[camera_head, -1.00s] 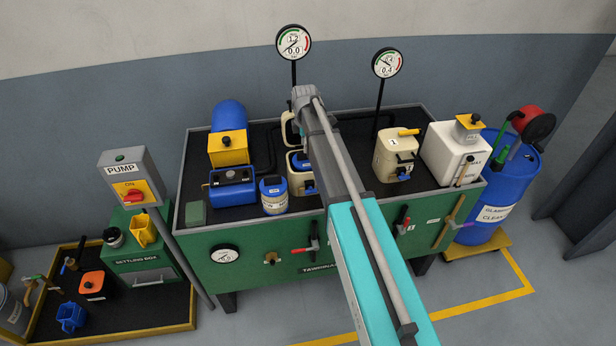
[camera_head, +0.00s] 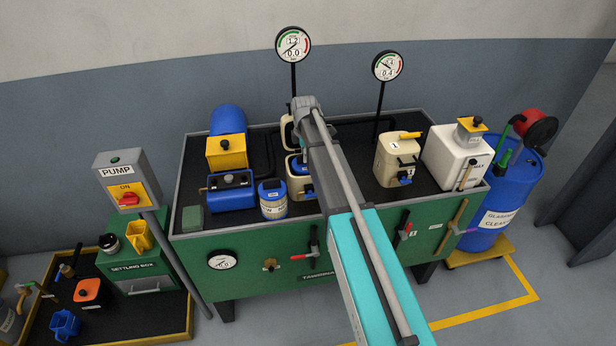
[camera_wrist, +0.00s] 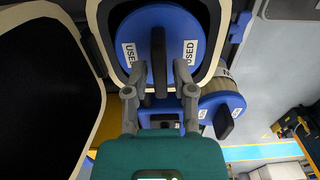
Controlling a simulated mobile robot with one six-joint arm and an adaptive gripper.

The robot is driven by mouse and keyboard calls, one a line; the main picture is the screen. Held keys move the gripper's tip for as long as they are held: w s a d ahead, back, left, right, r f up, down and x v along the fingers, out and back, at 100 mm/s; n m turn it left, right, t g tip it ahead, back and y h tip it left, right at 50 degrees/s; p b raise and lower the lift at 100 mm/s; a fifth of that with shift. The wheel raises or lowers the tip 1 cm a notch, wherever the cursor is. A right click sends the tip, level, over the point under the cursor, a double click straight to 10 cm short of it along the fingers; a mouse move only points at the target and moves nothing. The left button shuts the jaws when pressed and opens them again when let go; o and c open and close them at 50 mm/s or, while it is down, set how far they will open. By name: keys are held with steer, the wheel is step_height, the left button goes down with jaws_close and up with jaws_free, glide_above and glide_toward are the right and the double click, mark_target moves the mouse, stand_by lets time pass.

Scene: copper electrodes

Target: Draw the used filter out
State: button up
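The used filter (camera_wrist: 150,45) shows in the wrist view as a blue disc with two white USED labels and a dark upright grip (camera_wrist: 158,62) across its middle. It sits inside a cream-rimmed housing (camera_wrist: 104,58). My gripper (camera_wrist: 160,92) is open, its two grey fingers apart on either side of the lower end of the grip; I see no clear contact. In the head view my arm covers the gripper and most of the filter; part of the cream housing (camera_head: 300,190) shows left of the arm.
A blue-lidded jar (camera_head: 272,205) stands close left of the housing; it also shows in the wrist view (camera_wrist: 222,108). A second cream housing (camera_head: 398,160) stands right of my arm. A blue tank with a yellow box (camera_head: 226,152) is at the left. Two gauge posts rise behind.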

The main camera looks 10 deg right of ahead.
jaws_close()
steer(key=shift+r+p, duration=0.35)
stand_by(0.5)
step_height(320, 180, up, 18)
steer(key=p, duration=1.8)
steer(key=shift+r, duration=0.15)
stand_by(1.2)
